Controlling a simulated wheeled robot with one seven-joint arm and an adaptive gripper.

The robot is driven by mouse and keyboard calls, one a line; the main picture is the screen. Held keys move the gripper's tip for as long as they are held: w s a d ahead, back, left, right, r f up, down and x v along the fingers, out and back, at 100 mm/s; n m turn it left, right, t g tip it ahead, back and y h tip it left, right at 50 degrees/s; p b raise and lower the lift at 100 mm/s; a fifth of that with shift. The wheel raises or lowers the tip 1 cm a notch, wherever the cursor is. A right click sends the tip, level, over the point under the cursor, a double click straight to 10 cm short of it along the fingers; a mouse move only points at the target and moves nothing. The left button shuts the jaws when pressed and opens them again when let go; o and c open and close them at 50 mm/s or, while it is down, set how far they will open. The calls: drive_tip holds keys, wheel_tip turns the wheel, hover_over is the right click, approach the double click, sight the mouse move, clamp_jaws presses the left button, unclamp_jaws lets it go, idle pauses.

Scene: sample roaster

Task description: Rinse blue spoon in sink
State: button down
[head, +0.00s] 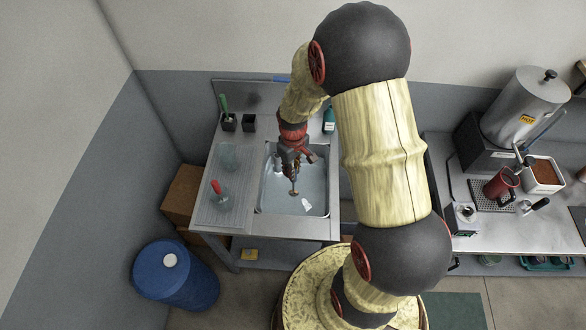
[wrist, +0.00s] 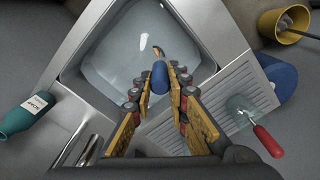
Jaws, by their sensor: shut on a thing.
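My gripper (head: 294,172) is over the sink basin (head: 313,177) and points down into it. In the wrist view, my gripper (wrist: 160,80) is shut on the blue handle of the spoon (wrist: 160,77). The spoon's brownish metal end (wrist: 158,51) points away from the fingers, toward the basin floor. In the head view the lower end of the spoon (head: 294,191) shows below the fingers, inside the basin outline. I cannot tell whether it touches the basin floor. The pale sink basin (wrist: 112,42) fills the upper middle of the wrist view. No running water is clear.
A ridged drainboard (head: 202,208) left of the basin holds a red-handled tool (head: 216,188). A teal soap bottle (wrist: 28,113) and metal tap parts (wrist: 82,146) stand near the basin rim. A blue barrel (head: 172,280) is on the floor. A roaster bench (head: 500,225) is at right.

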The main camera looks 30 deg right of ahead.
sight(293, 191)
drive_tip(key=shift+f+b, duration=3.65)
drive_tip(key=shift+f, duration=2.05)
drive_tip(key=shift+r, duration=0.1)
drive_tip(key=shift+r+p, duration=4.7)
drive_tip(key=shift+r, duration=2.1)
drive_tip(key=shift+r+p, duration=1.25)
drive_tip(key=shift+r, duration=0.75)
